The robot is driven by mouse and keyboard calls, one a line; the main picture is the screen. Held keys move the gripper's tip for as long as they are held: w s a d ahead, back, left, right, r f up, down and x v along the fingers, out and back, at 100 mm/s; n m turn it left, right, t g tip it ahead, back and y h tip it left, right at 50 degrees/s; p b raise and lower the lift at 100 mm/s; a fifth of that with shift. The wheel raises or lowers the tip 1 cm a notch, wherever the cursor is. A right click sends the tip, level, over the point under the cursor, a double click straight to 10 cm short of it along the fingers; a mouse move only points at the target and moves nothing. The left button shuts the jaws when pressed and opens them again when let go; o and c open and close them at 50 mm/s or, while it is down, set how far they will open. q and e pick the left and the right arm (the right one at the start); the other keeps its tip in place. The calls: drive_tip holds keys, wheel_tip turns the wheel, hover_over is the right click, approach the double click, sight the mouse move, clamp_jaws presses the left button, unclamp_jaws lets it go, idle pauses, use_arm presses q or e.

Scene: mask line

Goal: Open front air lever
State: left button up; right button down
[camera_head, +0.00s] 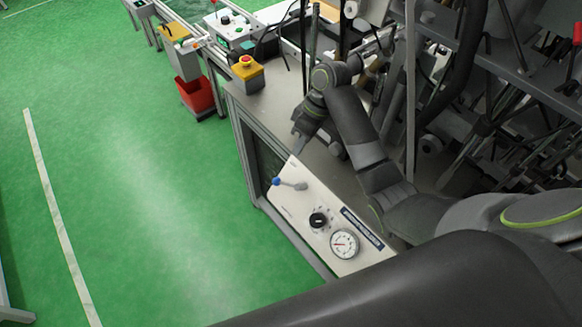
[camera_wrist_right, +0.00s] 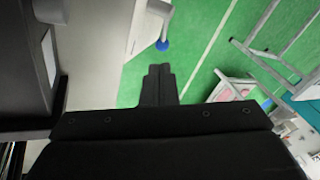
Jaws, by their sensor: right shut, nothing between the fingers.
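The air lever (camera_head: 291,184) is a short grey handle with a blue ball end on a white sloped panel (camera_head: 300,210). The handle lies across the upper part of the panel, its blue ball toward the left edge. My right gripper (camera_head: 297,146) is shut and empty, a little above the panel's top end in the picture and apart from the lever. In the right wrist view the shut fingertips (camera_wrist_right: 159,72) point toward the blue ball (camera_wrist_right: 163,45), with a gap between. My left gripper is not in view.
A black knob (camera_head: 318,220) and a round gauge (camera_head: 344,244) sit on the same panel. A yellow box with a red button (camera_head: 247,72) stands at the table corner. A red bin (camera_head: 196,96) is on the green floor. Dense machinery fills the right side.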

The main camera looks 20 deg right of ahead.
drive_tip(key=b, duration=0.4)
approach(290, 185)
drive_tip(key=w+f, duration=0.1)
drive_tip(key=w+a+f, duration=0.1)
drive_tip(key=f, duration=0.1)
drive_tip(key=shift+w+a, duration=0.25)
drive_tip(key=shift+w, duration=0.1)
drive_tip(key=p+x, duration=0.1)
drive_tip(key=x, duration=0.2)
drive_tip(key=shift+a+f, duration=0.1)
drive_tip(key=shift+a, duration=0.05)
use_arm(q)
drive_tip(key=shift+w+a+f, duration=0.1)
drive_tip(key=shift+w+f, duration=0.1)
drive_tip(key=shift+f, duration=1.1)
use_arm(e)
drive_tip(key=shift+a+f, duration=0.15)
drive_tip(key=shift+f, duration=0.4)
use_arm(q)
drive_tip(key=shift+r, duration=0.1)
